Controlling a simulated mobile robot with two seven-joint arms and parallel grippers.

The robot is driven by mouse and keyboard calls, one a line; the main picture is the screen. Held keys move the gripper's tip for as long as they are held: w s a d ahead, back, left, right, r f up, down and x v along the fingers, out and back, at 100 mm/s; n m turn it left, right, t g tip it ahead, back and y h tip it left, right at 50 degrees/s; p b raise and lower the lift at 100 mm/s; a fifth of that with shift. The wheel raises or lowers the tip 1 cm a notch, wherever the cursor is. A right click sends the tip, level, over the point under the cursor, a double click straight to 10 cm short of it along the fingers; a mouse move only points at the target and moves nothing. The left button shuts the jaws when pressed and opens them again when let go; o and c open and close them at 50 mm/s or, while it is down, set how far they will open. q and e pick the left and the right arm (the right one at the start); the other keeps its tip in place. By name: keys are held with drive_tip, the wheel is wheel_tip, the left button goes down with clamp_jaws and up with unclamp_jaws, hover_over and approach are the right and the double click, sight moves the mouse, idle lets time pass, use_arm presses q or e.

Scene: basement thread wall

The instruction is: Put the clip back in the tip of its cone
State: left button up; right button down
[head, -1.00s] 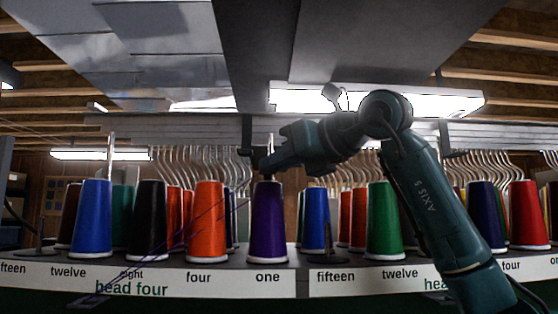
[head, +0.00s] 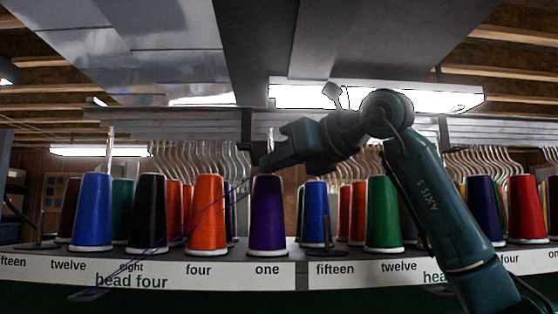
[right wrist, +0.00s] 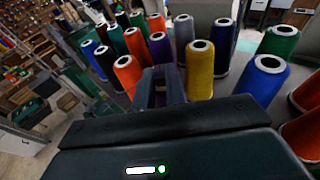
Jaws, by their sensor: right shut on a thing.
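The purple cone (head: 268,216) stands upright on the shelf above the label "one". My right gripper (head: 268,164) reaches in from the right, with its tip just above and slightly left of the purple cone's top. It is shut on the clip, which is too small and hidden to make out. Thin purple thread (head: 200,209) slants up from the lower left toward the gripper tip. In the right wrist view, my gripper's fingers (right wrist: 160,86) lie in front of the purple cone (right wrist: 161,47). I cannot tell whether the tip touches it. My left gripper is out of view.
An orange cone (head: 207,215) stands close left of the purple one, and a blue cone (head: 315,212) farther back right. Dark thin posts (head: 327,234) rise from the shelf. Bent metal tubes (head: 222,165) hang behind. A yellow cone (right wrist: 200,72) stands near the fingers.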

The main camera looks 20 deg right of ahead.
drive_tip(key=shift+f, duration=0.2)
drive_tip(key=c, duration=1.4)
unclamp_jaws()
drive_tip(key=shift+o, duration=0.2)
drive_tip(key=b+v, duration=0.2)
drive_tip(key=v, duration=1.1)
drive_tip(key=shift+s, duration=0.1)
